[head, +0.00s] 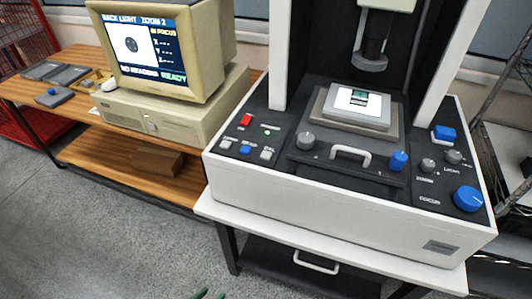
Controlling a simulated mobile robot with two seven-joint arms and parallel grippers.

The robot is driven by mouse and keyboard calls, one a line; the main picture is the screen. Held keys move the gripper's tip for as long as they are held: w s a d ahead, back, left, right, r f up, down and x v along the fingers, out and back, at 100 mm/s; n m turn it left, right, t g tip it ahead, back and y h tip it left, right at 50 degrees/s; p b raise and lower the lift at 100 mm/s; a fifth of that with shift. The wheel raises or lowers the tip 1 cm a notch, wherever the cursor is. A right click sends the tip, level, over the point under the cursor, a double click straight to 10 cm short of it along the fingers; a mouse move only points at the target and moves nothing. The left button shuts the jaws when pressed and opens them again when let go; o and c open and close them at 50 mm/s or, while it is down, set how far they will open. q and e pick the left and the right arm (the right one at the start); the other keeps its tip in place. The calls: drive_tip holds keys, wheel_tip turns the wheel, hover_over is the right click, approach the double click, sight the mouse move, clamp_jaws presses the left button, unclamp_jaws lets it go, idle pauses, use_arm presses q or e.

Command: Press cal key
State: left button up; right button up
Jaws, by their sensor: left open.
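The cal key (266,155) is a small light grey key on the left of the measuring machine's (330,215) dark front panel. Its label above looks like CAL. A blue key (245,150) and another light grey key (226,144) sit in the same row to its left. My right gripper is out of view.
A red switch (246,120) and a grey knob (305,140) are near the keys. A stage with a handle (350,156) fills the machine's middle, between white uprights. Grey floor (120,220) is clear.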

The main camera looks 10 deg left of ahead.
use_arm(q)
clamp_jaws()
idle(1.2)
